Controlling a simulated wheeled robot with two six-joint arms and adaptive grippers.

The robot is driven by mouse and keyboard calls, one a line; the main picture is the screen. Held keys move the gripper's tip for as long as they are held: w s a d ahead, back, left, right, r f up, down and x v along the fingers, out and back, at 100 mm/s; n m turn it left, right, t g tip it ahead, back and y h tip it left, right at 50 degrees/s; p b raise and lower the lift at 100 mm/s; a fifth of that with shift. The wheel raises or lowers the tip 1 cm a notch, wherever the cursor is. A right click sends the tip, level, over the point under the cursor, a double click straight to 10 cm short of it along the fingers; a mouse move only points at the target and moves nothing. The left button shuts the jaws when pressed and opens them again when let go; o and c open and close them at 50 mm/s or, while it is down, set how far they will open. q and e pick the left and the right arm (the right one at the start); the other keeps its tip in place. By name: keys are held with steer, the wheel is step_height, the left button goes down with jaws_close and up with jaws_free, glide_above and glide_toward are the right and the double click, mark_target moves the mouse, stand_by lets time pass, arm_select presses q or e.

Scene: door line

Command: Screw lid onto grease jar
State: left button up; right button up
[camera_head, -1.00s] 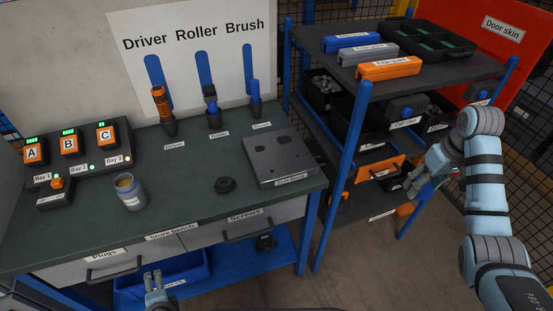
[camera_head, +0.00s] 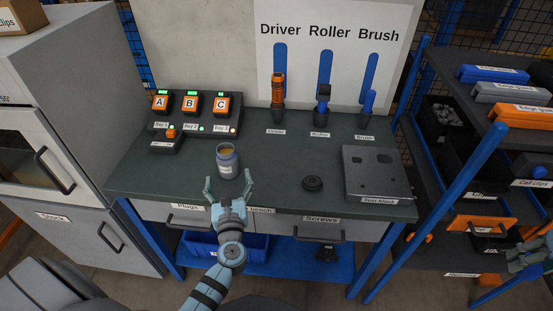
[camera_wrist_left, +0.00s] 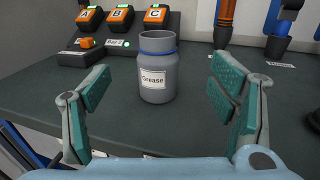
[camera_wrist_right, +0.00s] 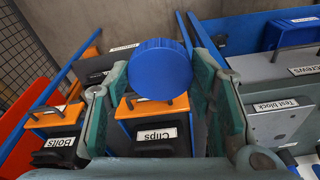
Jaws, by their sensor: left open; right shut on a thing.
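The grease jar (camera_head: 227,162) stands upright and open on the bench, amber grease showing at its mouth. In the left wrist view the jar (camera_wrist_left: 157,75) is grey with a blue neck ring and a "Grease" label. My left gripper (camera_head: 228,183) is open at the bench's front edge, its fingers pointing at the jar, one to either side but short of it. In the right wrist view my right gripper (camera_wrist_right: 157,85) is shut on a round blue lid (camera_wrist_right: 161,68) with a ridged rim. In the head view that gripper is at the far right edge, and the lid is not clear there.
On the bench (camera_head: 270,200) are a black round part (camera_head: 313,183), a test block (camera_head: 375,172), and the charger bays (camera_head: 192,117) behind the jar. A blue-posted shelf (camera_head: 455,165) stands right, a grey cabinet (camera_head: 75,130) left.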

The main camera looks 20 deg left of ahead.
mark_target(226, 158)
arm_select(q)
steer(key=x, duration=0.7)
steer(key=shift+f, duration=0.1)
arm_select(e)
steer(key=shift+w+f, duration=0.1)
arm_select(q)
steer(key=shift+s, duration=0.1)
steer(key=shift+w+a, duration=0.25)
steer(key=shift+w, duration=0.05)
steer(key=b+x, duration=0.1)
steer(key=x, duration=0.3)
steer(key=shift+w+a, duration=0.1)
steer(key=shift+a, duration=0.2)
arm_select(e)
steer(key=shift+f, duration=0.4)
arm_select(q)
steer(key=shift+c, duration=0.4)
steer(key=c, duration=1.5)
steer(key=shift+o, duration=0.2)
